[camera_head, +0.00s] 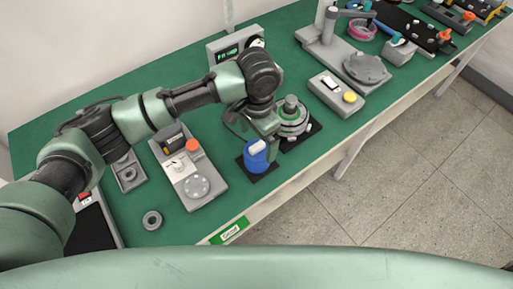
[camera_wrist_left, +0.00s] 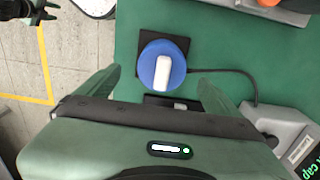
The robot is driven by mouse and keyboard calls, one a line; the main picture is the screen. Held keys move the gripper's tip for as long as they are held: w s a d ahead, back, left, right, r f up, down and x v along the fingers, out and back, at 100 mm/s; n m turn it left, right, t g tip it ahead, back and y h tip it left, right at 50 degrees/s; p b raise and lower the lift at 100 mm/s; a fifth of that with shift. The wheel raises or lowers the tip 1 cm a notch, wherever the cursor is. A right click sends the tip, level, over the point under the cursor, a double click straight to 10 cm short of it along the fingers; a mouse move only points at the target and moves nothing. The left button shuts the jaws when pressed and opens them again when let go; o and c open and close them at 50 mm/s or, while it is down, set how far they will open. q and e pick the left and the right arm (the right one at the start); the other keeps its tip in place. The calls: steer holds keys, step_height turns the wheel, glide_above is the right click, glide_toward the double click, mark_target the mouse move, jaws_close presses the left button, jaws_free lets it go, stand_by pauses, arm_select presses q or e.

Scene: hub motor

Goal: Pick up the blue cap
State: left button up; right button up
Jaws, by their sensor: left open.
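The blue cap (camera_head: 256,160) is a round blue piece with a white bar across its top. It sits on a dark square pad (camera_head: 243,165) near the front edge of the green table. In the left wrist view the blue cap (camera_wrist_left: 148,60) lies between and a little ahead of my fingers. My left gripper (camera_head: 267,137) is over the cap, pointing down, and its fingers hide part of the surroundings. In the left wrist view my left gripper (camera_wrist_left: 160,80) is open, with a finger on each side and nothing held.
A grey round hub (camera_head: 292,118) stands right behind the cap. A grey box with an orange knob (camera_head: 192,146) is to the left, and a box with a yellow button (camera_head: 350,97) to the right. A grey ring (camera_head: 152,220) lies at the front left.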

mark_target(257, 145)
arm_select(q)
steer(key=f, duration=0.3)
steer(key=shift+w+f+p, duration=0.2)
steer(key=shift+f+p, duration=0.1)
steer(key=shift+p, duration=0.05)
steer(key=shift+f, duration=0.15)
steer(key=c, duration=1.6)
arm_select(e)
steer(key=shift+w+a+r, duration=0.55)
steer(key=shift+w+a, duration=0.05)
steer(key=shift+w, duration=0.15)
steer(key=shift+d, duration=0.1)
